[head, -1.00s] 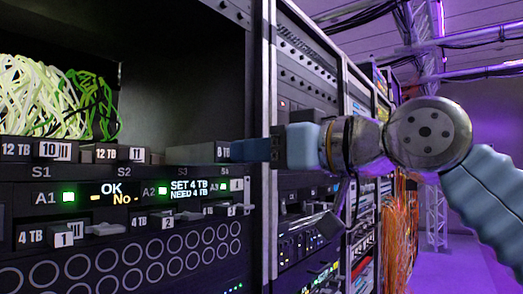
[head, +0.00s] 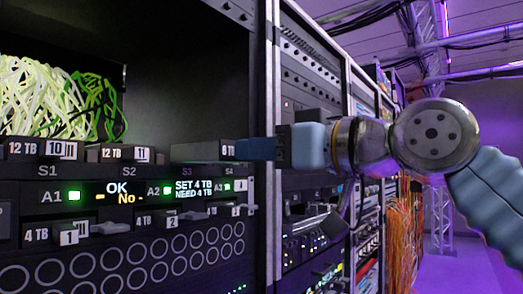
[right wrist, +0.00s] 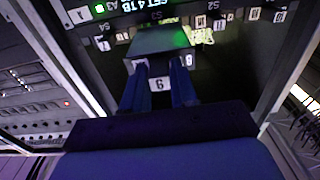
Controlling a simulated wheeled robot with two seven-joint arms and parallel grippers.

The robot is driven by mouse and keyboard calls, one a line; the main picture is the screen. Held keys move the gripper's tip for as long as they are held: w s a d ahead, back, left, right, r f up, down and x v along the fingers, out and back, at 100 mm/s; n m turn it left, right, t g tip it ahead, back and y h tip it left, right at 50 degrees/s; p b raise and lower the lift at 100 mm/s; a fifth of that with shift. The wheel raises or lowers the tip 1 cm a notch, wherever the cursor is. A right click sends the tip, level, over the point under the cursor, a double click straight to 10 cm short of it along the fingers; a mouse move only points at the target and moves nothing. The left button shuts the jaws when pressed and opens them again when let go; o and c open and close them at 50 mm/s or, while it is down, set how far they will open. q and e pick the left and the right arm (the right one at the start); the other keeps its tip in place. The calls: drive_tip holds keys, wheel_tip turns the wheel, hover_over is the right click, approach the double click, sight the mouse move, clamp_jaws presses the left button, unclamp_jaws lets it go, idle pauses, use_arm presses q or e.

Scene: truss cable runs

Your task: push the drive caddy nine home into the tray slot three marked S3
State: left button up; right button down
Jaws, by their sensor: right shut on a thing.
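The drive caddy nine (head: 207,151) is a dark block with a white label at its front end, at the S3 (head: 187,172) position of the tray (head: 110,171). In the right wrist view the caddy (right wrist: 160,41) shows a white 9 label between my fingers. My right gripper (head: 250,149) is shut on the caddy's front end, also in the right wrist view (right wrist: 158,90). How deep the caddy sits in the slot is hard to tell. My left gripper is not in view.
Caddies 10 (head: 60,149) and 11 (head: 124,155) sit at S1 and S2. A display (head: 192,190) reads SET 4 TB, NEED 4 TB. A rack post (head: 270,140) stands close to my right gripper. Pale and green cables (head: 50,95) bunch behind.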

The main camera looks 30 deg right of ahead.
sight(232, 152)
drive_tip(key=shift+w, duration=0.1)
drive_tip(key=shift+x, duration=1.15)
drive_tip(key=shift+w+a, duration=0.1)
drive_tip(key=shift+w, duration=0.1)
drive_tip(key=shift+w+a, duration=0.1)
drive_tip(key=shift+w, duration=0.05)
drive_tip(key=shift+x, duration=1.25)
drive_tip(key=shift+w, duration=0.15)
drive_tip(key=shift+x, duration=2.95)
drive_tip(key=shift+w+a, duration=0.15)
drive_tip(key=shift+a, duration=0.05)
drive_tip(key=shift+w+a, duration=0.15)
drive_tip(key=shift+w, duration=0.2)
